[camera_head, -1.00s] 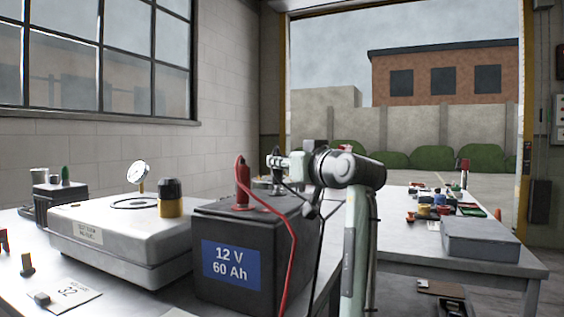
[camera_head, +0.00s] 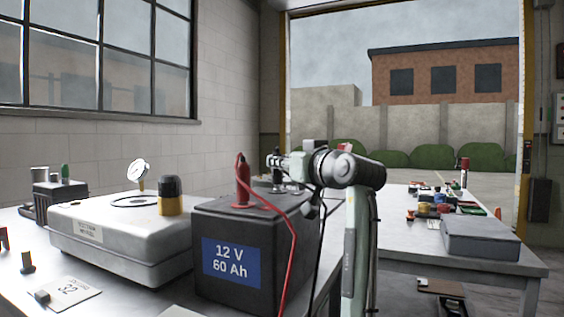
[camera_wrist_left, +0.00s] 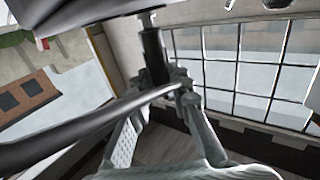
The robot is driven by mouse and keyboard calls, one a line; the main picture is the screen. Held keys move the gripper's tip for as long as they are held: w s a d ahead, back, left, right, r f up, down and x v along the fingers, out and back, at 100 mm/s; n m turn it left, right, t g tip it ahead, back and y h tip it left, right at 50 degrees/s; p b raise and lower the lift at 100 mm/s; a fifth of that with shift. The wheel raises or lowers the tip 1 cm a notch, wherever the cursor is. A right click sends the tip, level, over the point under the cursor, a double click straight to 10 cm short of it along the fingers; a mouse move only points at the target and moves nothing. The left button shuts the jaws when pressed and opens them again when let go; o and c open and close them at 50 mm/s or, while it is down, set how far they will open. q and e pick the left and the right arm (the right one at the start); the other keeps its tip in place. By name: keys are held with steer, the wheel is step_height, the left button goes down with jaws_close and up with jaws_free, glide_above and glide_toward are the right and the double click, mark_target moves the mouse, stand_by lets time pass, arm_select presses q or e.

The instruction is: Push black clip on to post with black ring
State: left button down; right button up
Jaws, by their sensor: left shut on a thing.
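A black battery (camera_head: 225,258) labelled 12 V 60 Ah stands on the table. A red clip (camera_head: 243,182) with a red cable stands upright on its top. My left gripper (camera_head: 275,160) is above the battery's far right part, shut on the black clip (camera_head: 276,176). In the left wrist view, the gripper (camera_wrist_left: 170,88) holds the black clip (camera_wrist_left: 153,55) by its side, with a thick black cable passing close to the camera. A pale metal piece (camera_wrist_left: 150,13) shows at the clip's end; I cannot tell whether they touch. I cannot make out the post's black ring. My right gripper is out of view.
A card (camera_head: 75,293) lies in front. A second table (camera_head: 510,265) at right carries a grey box (camera_head: 480,240) and several small parts.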

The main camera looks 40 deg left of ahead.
arm_select(q)
steer(key=shift+f, duration=0.5)
steer(key=c, duration=1.3)
jaws_free()
steer(key=v, duration=1.2)
